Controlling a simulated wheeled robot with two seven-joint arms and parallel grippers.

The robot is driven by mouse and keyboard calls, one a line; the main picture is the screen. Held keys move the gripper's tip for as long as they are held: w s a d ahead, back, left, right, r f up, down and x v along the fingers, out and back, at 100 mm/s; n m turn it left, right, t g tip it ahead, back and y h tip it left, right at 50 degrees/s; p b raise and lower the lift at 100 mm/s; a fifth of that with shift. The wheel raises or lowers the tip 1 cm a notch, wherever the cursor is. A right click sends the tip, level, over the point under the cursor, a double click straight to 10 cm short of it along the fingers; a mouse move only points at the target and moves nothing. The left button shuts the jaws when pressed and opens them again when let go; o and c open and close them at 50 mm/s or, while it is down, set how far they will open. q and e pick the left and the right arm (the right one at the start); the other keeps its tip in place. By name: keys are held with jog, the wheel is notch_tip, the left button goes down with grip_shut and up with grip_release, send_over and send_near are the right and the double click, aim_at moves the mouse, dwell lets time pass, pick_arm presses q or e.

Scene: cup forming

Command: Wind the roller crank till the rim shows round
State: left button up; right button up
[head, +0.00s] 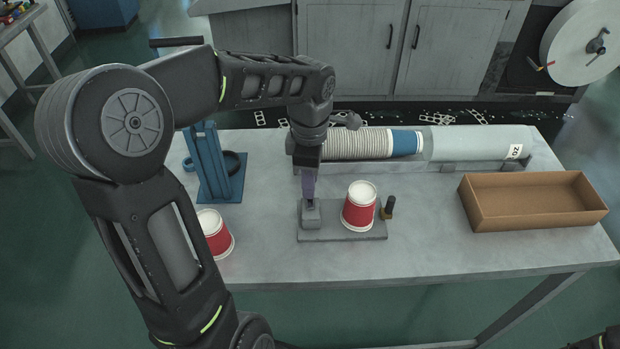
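A small grey forming fixture (342,235) lies flat on the table, with a grey block (311,218) at its left end. A red and white paper cup (359,212) stands upside down on it. A short dark knob with a brass-coloured base (388,208), perhaps the crank handle, stands at its right end. My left gripper (309,192) points down, its tip at the top of the grey block; whether its fingers are closed on anything is unclear. The rim's shape is too small to judge.
A second red cup (215,235) stands at left, partly behind my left arm. A blue stand (213,165) is behind it. A long stack of nested cups (355,144) lies along the back beside a grey tube (475,143). An open cardboard box (533,224) sits at right.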

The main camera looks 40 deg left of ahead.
pick_arm(q)
grip_shut()
jog(key=shift+w+d+m, duration=0.1)
jog(key=shift+m, duration=0.3)
